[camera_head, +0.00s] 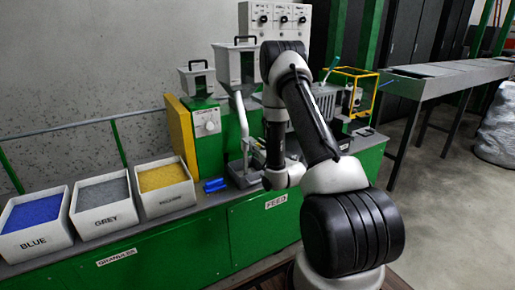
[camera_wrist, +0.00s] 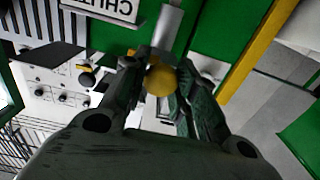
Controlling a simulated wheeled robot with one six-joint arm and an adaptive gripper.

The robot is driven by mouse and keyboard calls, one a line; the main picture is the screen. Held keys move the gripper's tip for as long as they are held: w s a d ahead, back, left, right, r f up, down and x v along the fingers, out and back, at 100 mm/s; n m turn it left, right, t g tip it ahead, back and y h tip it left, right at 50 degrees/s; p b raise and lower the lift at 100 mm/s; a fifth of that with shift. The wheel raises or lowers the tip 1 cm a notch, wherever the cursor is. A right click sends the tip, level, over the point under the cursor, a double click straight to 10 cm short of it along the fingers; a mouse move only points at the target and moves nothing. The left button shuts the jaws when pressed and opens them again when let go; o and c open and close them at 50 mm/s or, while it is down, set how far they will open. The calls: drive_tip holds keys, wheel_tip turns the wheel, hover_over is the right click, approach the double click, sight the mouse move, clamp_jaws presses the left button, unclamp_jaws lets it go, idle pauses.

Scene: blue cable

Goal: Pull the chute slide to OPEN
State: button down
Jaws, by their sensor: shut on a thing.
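In the wrist view, a round yellow knob (camera_wrist: 160,80) sits between the two dark fingers of my gripper (camera_wrist: 158,88). The fingers are closed on it from both sides. A grey metal bar (camera_wrist: 168,27), seemingly the chute slide, runs from behind the knob towards the top. A white plate (camera_wrist: 108,8) reading CHUTE appears upside down at the top left.
Bins of blue (camera_head: 33,240), grey (camera_head: 103,222) and yellow (camera_head: 166,205) granules stand at the left of the green bench (camera_head: 178,255). A blue object (camera_head: 215,185) lies near the chute's base. A yellow frame (camera_head: 372,92) and a conveyor (camera_head: 437,80) are to the right.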

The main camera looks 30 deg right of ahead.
drive_tip(key=c, duration=1.1)
unclamp_jaws()
drive_tip(key=shift+s, duration=0.15)
drive_tip(key=s, duration=1.2)
drive_tip(key=shift+d, duration=0.2)
